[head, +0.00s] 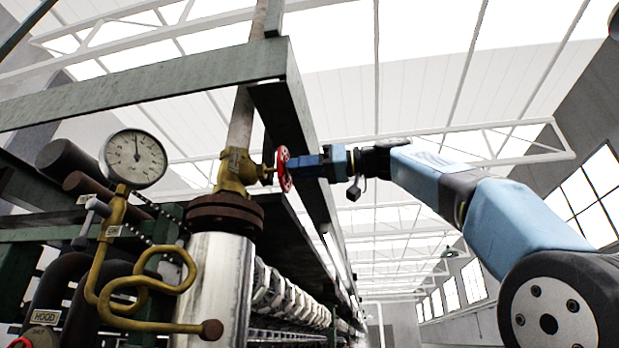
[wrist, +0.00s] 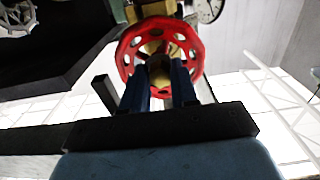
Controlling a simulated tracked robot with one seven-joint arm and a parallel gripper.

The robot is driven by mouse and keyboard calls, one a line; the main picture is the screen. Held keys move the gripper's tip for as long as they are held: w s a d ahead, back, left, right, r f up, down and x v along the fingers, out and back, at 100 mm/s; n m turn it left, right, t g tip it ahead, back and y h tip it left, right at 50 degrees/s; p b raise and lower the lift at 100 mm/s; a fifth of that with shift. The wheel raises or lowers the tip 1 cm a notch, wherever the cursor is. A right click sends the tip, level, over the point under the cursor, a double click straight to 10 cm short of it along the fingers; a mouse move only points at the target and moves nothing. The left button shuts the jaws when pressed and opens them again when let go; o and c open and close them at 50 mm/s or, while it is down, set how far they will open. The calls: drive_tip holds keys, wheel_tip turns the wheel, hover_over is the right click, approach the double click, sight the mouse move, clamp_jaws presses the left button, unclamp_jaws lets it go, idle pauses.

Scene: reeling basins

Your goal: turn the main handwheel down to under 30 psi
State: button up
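The red main handwheel (head: 284,170) sits on a brass valve (head: 238,168) on the vertical pipe in the head view. It is seen nearly edge-on there and face-on in the wrist view (wrist: 125,58). My gripper (head: 296,168) is at the wheel's right face. In the wrist view my gripper's two blue fingers (wrist: 160,68) stand apart over the lower half of the wheel, with a tan hub-like part between the tips. I cannot tell whether they press on it. The round white gauge (head: 134,158) has its needle almost straight up; its numbers are too small to read.
A green steel frame beam (head: 150,95) runs above and behind the valve. Curled brass gauge tubing (head: 130,290) and a bright metal cylinder (head: 216,280) are below. A row of reeling parts (head: 290,300) recedes behind. The space right of the wheel holds only my arm.

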drive_tip(key=shift+s, duration=0.1)
clamp_jaws()
drive_tip(key=m, duration=1.8)
drive_tip(key=shift+c, duration=1.6)
unclamp_jaws()
drive_tip(key=m, duration=0.4)
drive_tip(key=shift+f+m, duration=0.15)
drive_tip(key=shift+m, duration=0.15)
drive_tip(key=m, duration=0.4)
drive_tip(key=shift+w+m, duration=0.2)
drive_tip(key=shift+m, duration=0.2)
clamp_jaws()
drive_tip(key=shift+s+m, duration=0.2)
drive_tip(key=shift+m, duration=0.5)
